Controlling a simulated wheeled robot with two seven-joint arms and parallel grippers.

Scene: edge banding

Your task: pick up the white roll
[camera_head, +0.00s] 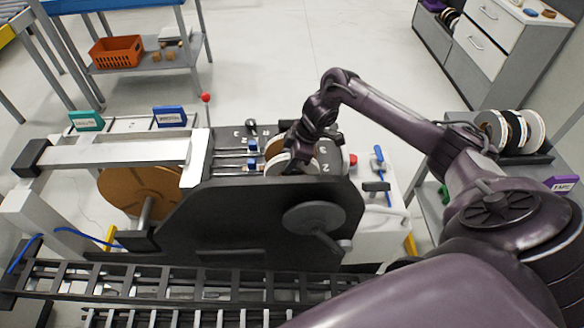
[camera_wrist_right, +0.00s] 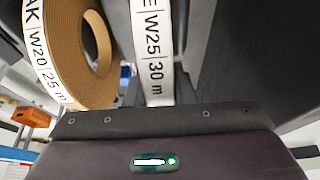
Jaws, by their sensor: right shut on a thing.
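My right gripper (camera_head: 292,158) reaches down over the top of the dark banding machine (camera_head: 262,222), beside the numbered slots. It is shut on the white roll (camera_head: 278,164), which shows only in part beneath the fingers. In the right wrist view the white roll (camera_wrist_right: 154,55) stands edge-on between the fingers, and its label reads W25, 30 m. To its left in that view is a brown roll (camera_wrist_right: 88,50) with a white label ending in AK, W20, 25 m. Whether the white roll touches the machine is hidden. My left gripper is not in view.
A rack on the right holds several more rolls (camera_head: 494,130). Blue (camera_head: 170,116) and teal (camera_head: 86,121) signs stand at the machine's back left. A large brown roll (camera_head: 140,187) sits under the white feed bed. An orange basket (camera_head: 117,51) is on the far shelf.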

